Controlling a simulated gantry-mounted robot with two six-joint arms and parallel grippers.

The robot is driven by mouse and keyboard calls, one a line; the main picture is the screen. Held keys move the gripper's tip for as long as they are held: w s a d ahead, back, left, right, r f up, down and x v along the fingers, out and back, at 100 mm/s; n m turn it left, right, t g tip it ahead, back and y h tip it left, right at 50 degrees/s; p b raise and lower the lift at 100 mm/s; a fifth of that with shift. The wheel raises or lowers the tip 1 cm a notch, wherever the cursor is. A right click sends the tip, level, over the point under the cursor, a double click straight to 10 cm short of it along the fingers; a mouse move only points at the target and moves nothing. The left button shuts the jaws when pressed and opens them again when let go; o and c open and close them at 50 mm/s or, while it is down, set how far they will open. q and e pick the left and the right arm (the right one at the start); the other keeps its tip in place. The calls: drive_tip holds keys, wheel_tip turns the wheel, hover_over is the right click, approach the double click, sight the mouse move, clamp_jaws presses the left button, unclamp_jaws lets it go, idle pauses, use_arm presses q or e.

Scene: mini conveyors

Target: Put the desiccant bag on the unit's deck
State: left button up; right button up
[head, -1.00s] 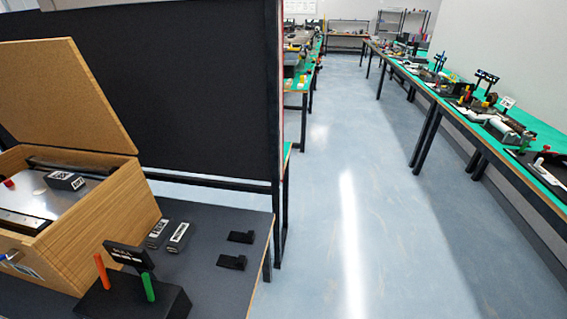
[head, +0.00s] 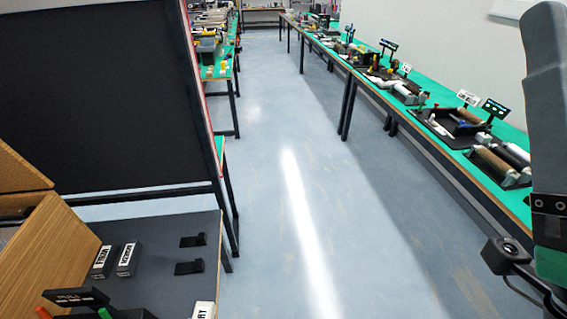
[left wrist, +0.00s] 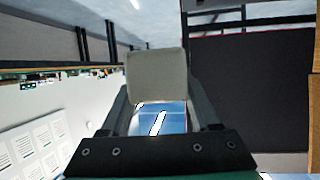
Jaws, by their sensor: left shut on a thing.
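My left gripper (left wrist: 157,88) shows in the left wrist view, shut on a pale beige, roughly square pouch (left wrist: 155,74), which looks like the desiccant bag. The pouch is held up between the two fingers, clear of any surface. Neither gripper's fingers show in the head view. Several small conveyor units stand on the long green-topped bench at the right in the head view; the nearest one (head: 495,165) has grey and brown rollers. I cannot tell which unit is the task's, and its deck is not clear to see.
A wooden box (head: 45,250) and a dark table (head: 160,225) with small labelled blocks (head: 126,258) stand at the lower left. A black partition (head: 90,100) rises behind them. The blue floor (head: 290,200) between the benches is clear. My own arm parts fill the right edge.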

use_arm(q)
drive_tip(key=s+r+p, duration=0.2)
drive_tip(key=r+p, duration=1.2)
drive_tip(key=r, duration=0.1)
drive_tip(key=s+r+p, duration=0.3)
drive_tip(key=r+p, duration=1.2)
drive_tip(key=shift+s, duration=0.35)
drive_tip(key=s+a+f+b, duration=0.1)
drive_tip(key=a+f+b, duration=0.2)
drive_tip(key=f+b, duration=1)
drive_tip(key=s+a+f+n+y+b, duration=0.1)
drive_tip(key=a+f+b, duration=0.2)
drive_tip(key=f+b, duration=1.1)
drive_tip(key=s+a+f+y+b, duration=0.1)
drive_tip(key=s+a+f+b, duration=0.1)
drive_tip(key=f+b, duration=1.1)
wheel_tip(320, 180, down, 4)
drive_tip(key=shift+a+f+n+b, duration=0.25)
drive_tip(key=shift+a+n+b, duration=0.1)
drive_tip(key=shift+a+n, duration=0.1)
